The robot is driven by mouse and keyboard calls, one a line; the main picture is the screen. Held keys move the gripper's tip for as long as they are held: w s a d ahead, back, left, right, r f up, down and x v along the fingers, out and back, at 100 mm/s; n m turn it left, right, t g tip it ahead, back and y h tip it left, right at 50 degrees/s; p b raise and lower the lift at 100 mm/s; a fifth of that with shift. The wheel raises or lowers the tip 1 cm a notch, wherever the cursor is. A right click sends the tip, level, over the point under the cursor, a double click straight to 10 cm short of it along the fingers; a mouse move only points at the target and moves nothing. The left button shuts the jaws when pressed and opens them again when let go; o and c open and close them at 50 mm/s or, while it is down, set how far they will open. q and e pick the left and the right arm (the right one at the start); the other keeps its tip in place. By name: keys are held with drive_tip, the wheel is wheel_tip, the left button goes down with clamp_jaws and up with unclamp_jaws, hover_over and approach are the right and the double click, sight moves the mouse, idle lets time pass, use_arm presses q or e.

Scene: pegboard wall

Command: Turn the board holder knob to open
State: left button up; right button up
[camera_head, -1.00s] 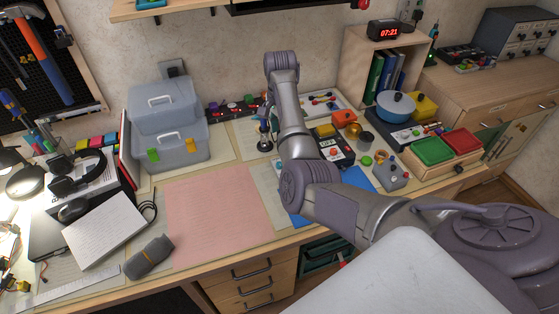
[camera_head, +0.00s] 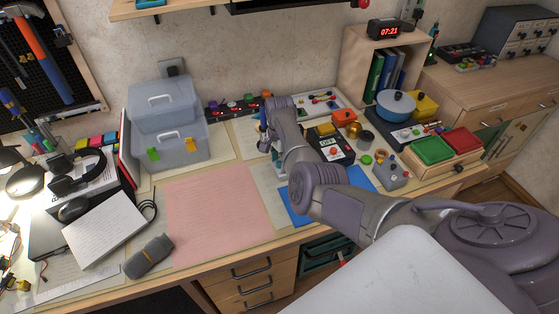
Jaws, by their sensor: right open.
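My right arm comes in from the right and its wrist is low over the back middle of the desk. My right gripper (camera_head: 274,149) is mostly hidden behind the wrist and forearm; its fingers hardly show. A small upright silver and dark item (camera_head: 263,137) stands just left of the wrist, partly covered by it. I cannot tell whether it is the board holder, and no holder knob can be made out. I cannot tell whether the gripper touches anything. My left gripper is not in view.
A grey toolbox (camera_head: 168,125) stands left of the arm. A pink sheet (camera_head: 218,215) lies clear in front. A dark meter-like device (camera_head: 334,148), a grey control box (camera_head: 392,174) and green and red trays (camera_head: 433,150) crowd the right. A bookshelf (camera_head: 350,72) stands behind.

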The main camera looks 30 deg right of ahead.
clamp_jaws()
idle(0.3)
